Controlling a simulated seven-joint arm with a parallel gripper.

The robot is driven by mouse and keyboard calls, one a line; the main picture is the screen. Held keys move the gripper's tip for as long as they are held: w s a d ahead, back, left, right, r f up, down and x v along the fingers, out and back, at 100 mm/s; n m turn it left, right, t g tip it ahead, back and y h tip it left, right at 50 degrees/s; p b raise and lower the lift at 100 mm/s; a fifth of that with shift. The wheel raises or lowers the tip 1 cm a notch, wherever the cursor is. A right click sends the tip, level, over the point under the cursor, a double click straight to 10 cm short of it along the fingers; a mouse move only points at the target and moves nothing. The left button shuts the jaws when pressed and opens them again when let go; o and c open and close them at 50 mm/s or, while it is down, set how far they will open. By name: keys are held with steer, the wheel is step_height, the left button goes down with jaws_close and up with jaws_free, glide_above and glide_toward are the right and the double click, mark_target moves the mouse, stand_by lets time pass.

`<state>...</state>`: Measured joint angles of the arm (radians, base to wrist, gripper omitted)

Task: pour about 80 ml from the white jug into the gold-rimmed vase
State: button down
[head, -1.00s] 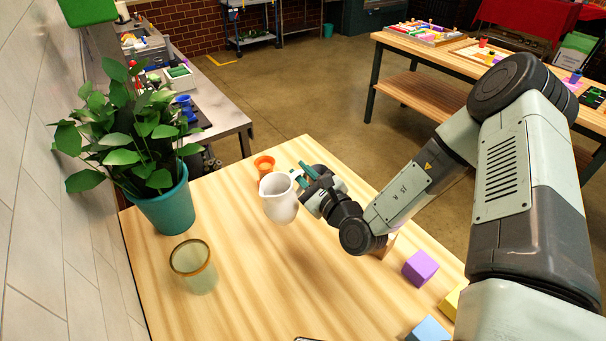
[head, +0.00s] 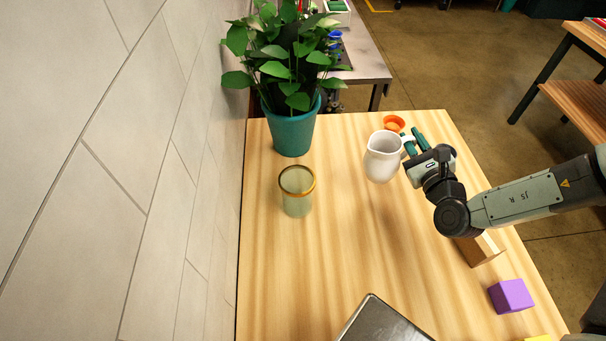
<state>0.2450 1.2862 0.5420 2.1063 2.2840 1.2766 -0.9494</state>
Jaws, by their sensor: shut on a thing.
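The white jug (head: 381,160) is in the head view, right of the middle of the table, and looks upright. My gripper (head: 408,146) is shut on it at its right side, by the handle. The fingertips are partly hidden, and I cannot see any liquid in the jug. The gold-rimmed vase (head: 297,194) is a pale greenish glass standing upright on the table, left of the jug and apart from it. I cannot tell whether it holds liquid.
A plant in a teal pot (head: 291,130) stands behind the vase near the tiled wall (head: 150,170). An orange cup (head: 394,123) stands behind the jug. A wooden block (head: 482,250), a purple cube (head: 511,296) and a dark tray-like object (head: 382,322) are nearer. The table between vase and jug is clear.

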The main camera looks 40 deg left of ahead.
steer(key=a+f+n+g+y, duration=0.1)
steer(key=a+f+g, duration=0.1)
steer(key=a, duration=0.4)
steer(key=a+f+n+g+y, duration=0.2)
steer(key=a+f+g, duration=0.1)
steer(key=a, duration=0.4)
steer(key=shift+s+a+f+n+g, duration=0.2)
steer(key=shift+s+f+n+g, duration=0.1)
steer(key=shift+g, duration=0.2)
steer(key=shift+r, duration=0.1)
steer(key=s+r+n+g+y, duration=0.1)
steer(key=s+r+n+y, duration=0.1)
steer(key=s+r+n, duration=0.7)
steer(key=shift+s+a+r+n, duration=0.4)
steer(key=shift+r+n, duration=0.6)
steer(key=shift+n, duration=0.5)
steer(key=shift+s+a+r+n, duration=0.1)
steer(key=shift+r+n, duration=0.15)
steer(key=shift+n, duration=0.05)
steer(key=shift+s+r+n+g, duration=0.35)
steer(key=shift+s+n, duration=0.1)
steer(key=shift+n, duration=0.15)
steer(key=shift+s+r+n, duration=0.15)
steer(key=shift+n, duration=0.15)
steer(key=shift+s+a+r+n, duration=0.1)
steer(key=shift+s+r+n, duration=0.2)
steer(key=shift+s+n, duration=0.15)
